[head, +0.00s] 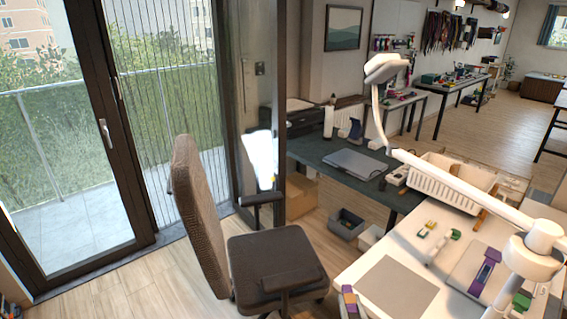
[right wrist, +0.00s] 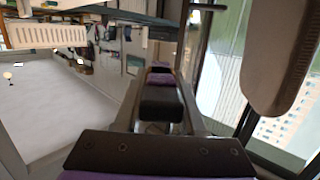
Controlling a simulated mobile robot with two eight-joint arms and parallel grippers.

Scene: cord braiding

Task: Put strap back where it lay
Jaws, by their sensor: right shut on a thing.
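My right gripper (head: 350,302) shows at the bottom of the head view, by the near left corner of the white table. In the right wrist view its dark jaws (right wrist: 160,100) reach out from a black bar. They are shut on a purple piece, the strap (right wrist: 160,80), of which only a little shows between the dark parts. Its ends are hidden. My left gripper is in neither view.
The white table (head: 345,272) carries a grey mat (head: 390,285), small coloured clips, a white lamp (head: 465,187) and a slotted white basket (head: 450,183). An office chair (head: 272,262) stands close on the left. A dark desk (head: 325,150) with a laptop is behind.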

